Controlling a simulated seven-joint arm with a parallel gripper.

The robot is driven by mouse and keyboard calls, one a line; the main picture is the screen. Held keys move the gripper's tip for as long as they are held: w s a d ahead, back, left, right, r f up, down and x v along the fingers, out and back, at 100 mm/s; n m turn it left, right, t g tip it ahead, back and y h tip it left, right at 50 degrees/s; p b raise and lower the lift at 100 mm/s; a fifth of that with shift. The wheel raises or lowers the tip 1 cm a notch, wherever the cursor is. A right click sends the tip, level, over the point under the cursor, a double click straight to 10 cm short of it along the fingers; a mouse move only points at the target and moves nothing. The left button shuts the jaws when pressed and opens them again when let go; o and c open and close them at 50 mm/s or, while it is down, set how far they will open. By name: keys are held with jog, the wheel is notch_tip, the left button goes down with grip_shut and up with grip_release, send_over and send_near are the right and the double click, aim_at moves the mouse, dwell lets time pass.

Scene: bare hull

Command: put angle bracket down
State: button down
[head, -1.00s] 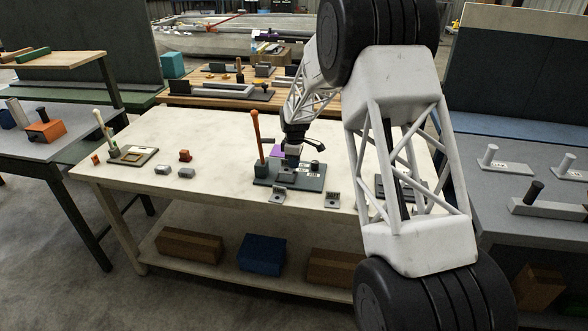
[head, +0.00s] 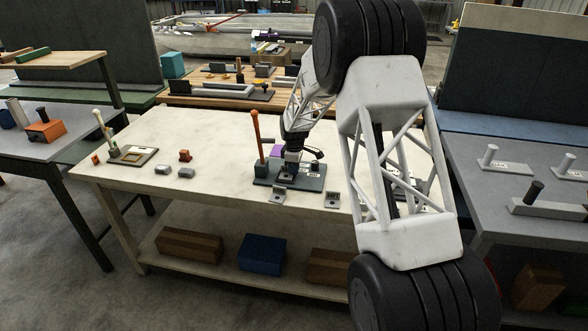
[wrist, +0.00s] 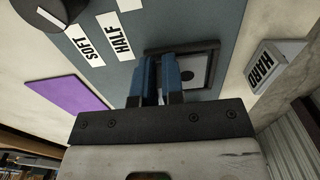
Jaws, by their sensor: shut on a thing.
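My gripper (head: 292,170) is low over the dark grey board (head: 314,182) on the pale workbench. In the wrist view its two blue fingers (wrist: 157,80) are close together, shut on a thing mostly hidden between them. A grey plate with a dark hole (wrist: 199,68), apparently part of the angle bracket, shows beside the right finger. It lies within a dark square frame (wrist: 212,47) on the board. I cannot tell whether the bracket touches the board. The board carries labels "SOFT" (wrist: 84,43) and "HALF" (wrist: 121,39).
A grey piece marked "HARD" (wrist: 274,68) is right of the frame. An orange-handled tool (head: 257,135) stands upright left of my gripper. Two small grey pieces (head: 277,194) (head: 332,199) stand at the bench's front. A purple sheet (wrist: 66,93) lies beside the board.

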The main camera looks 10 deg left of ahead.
jog(key=shift+f, duration=0.3)
jog(key=shift+f, duration=0.25)
jog(key=c, duration=1.2)
grip_release()
jog(key=shift+s+f, duration=0.1)
jog(key=shift+f, duration=0.05)
jog(key=shift+c, duration=0.2)
jog(key=shift+s+f, duration=0.25)
jog(key=shift+f, duration=0.1)
notch_tip(320, 180, up, 14)
jog(key=shift+w, duration=0.3)
jog(key=shift+r, duration=0.1)
